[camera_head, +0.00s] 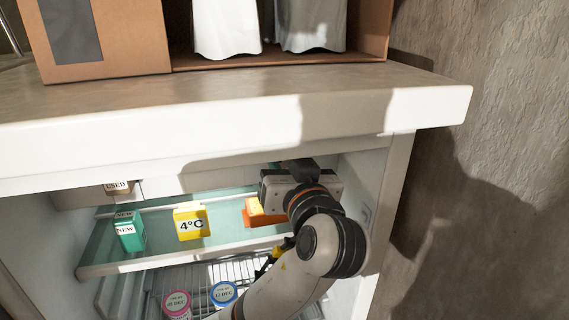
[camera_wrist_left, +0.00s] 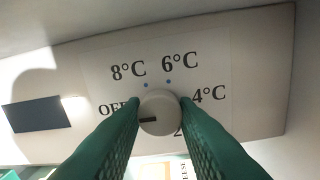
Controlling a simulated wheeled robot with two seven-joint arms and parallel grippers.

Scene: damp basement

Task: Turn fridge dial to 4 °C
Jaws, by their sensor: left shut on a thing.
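The fridge dial (camera_wrist_left: 160,112) is a round, pale knob on a light control panel (camera_wrist_left: 252,70) in the left wrist view. OFF is left of it, 8°C and 6°C above, 4°C at right, and a partly hidden 2 at lower right. The dial's dark mark points left, near or just below OFF. My left gripper (camera_wrist_left: 161,108) has its green fingers on both sides of the dial, shut on it. In the head view my left gripper (camera_head: 300,170) is high inside the open fridge; the dial is hidden there. My right gripper is not in view.
On the fridge's upper shelf (camera_head: 150,266) are a green NEW box (camera_head: 129,236), a yellow 4°C block (camera_head: 190,222) and an orange item (camera_head: 262,212). Two round-lidded containers sit below. The thick countertop (camera_head: 230,120) overhangs the fridge; a rough wall is at right.

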